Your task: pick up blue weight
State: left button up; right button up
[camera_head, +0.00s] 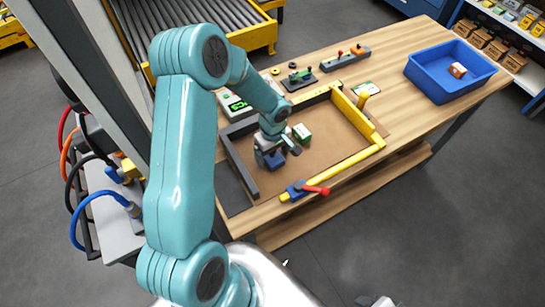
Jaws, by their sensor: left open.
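My left gripper (278,151) is open, pointing down over the brown work area on the wooden table. A small blue block (274,162), which looks like the blue weight, sits just below and between its fingers. The fingers partly hide it, and I cannot tell whether they touch it. A green and white box (302,133) stands just to the right of the gripper. My right gripper is not in view.
A yellow and dark frame borders the work area, with a red-handled clamp (308,189) at its front corner. A blue bin (450,72) holding a small orange-brown box stands at the right. A green-display device (238,104) and small fixtures (345,59) line the back. The brown surface right of the gripper is clear.

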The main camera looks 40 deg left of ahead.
pick_arm(q)
jog(key=shift+s+r, duration=0.25)
jog(key=shift+s, duration=0.15)
jog(key=c, duration=0.4)
jog(key=shift+w+f, duration=0.1)
jog(key=shift+w, duration=0.1)
jog(key=c, duration=1)
grip_shut()
